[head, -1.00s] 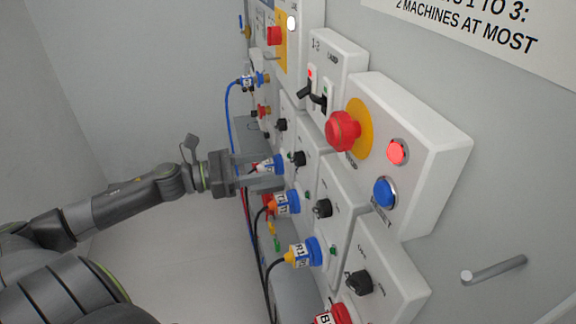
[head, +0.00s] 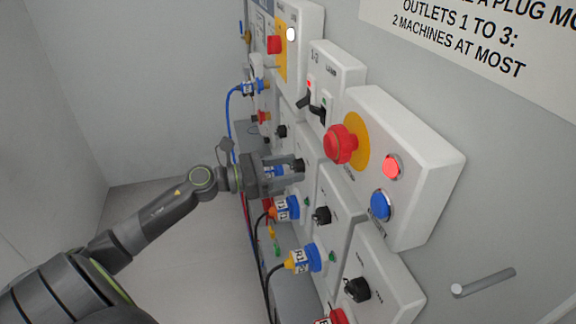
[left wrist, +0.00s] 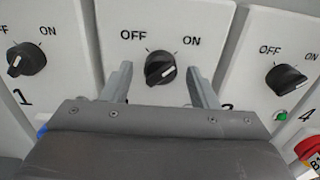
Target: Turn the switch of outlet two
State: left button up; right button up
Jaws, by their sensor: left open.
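The outlet two switch is the black rotary dial (left wrist: 160,68) in the middle of the left wrist view, between OFF and ON labels. Its white mark lies on its right side, toward ON. The number under it is hidden by my gripper. My left gripper (left wrist: 160,85) is open, with one finger on each side below the dial and a gap to it. In the head view my left gripper (head: 300,170) reaches the panel at this dial (head: 298,165). A blue plug (head: 272,171) is partly hidden by the gripper. My right gripper is not in view.
Neighbouring dials stand left (left wrist: 27,60), on the panel marked 1, and right (left wrist: 285,78). Plugs (head: 287,208) with cables stick out below. A red mushroom button (head: 341,143), a lit red lamp (head: 392,166) and a blue button (head: 381,205) sit on a box nearby.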

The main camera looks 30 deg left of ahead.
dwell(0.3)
pick_arm(q)
jog(key=c, duration=1)
jog(key=n+p, duration=0.2)
jog(key=n, duration=0.2)
jog(key=shift+r, duration=0.15)
jog(key=n+p, duration=0.2)
jog(key=n, duration=0.2)
jog(key=shift+d+r+n+p, duration=0.1)
jog(key=shift+n+p, duration=0.2)
jog(key=n+p, duration=0.4)
jog(key=n, duration=0.1)
jog(key=shift+n+p, duration=1.25)
jog(key=shift+n, duration=0.85)
